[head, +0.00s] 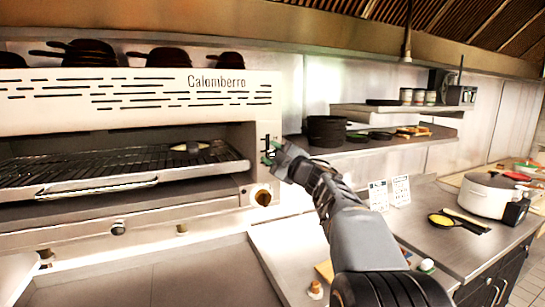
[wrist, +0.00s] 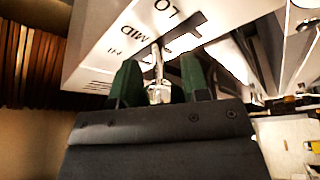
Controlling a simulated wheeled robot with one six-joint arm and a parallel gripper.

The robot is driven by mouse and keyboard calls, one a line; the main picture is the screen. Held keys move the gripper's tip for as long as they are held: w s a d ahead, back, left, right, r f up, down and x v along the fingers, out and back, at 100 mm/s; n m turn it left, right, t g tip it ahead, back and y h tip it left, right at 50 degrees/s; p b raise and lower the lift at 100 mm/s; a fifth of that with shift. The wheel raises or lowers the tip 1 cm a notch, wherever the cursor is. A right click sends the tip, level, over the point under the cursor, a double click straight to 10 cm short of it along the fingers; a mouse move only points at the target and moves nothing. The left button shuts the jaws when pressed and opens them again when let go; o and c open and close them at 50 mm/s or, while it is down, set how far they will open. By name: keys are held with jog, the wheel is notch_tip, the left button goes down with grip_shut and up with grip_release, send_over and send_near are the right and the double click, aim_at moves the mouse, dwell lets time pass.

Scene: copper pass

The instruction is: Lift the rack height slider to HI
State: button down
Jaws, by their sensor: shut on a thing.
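The rack height slider is on the right end of the front of the white Calomberro grill (head: 220,100). In the wrist view, the slider's pale metal handle (wrist: 158,92) sits between the green fingertips of my gripper (wrist: 155,82). My gripper (head: 270,153) is shut on this handle at the panel in the head view. The white label plate (wrist: 125,40) with LO, MID and HI shows upside down in the wrist view. I cannot tell exactly which mark the handle is level with. The fingers hide part of the slider.
The grill's wire rack (head: 115,167) is left of my gripper, with a pale item on it. A round knob (head: 262,195) is just below my gripper. A white pot (head: 490,194) stands on the right counter.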

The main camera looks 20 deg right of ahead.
notch_tip(320, 180, up, 5)
jog(key=shift+s+f+p, duration=0.1)
jog(key=shift+p, duration=0.95)
jog(key=c, duration=0.7)
grip_release()
jog(key=shift+f, duration=0.3)
jog(key=shift+s+d+f+b, duration=0.15)
jog(key=shift+s+f+b, duration=0.05)
jog(key=shift+b, duration=0.2)
jog(key=b+v, duration=0.4)
jog(key=v, duration=0.9)
jog(key=shift+s, duration=0.15)
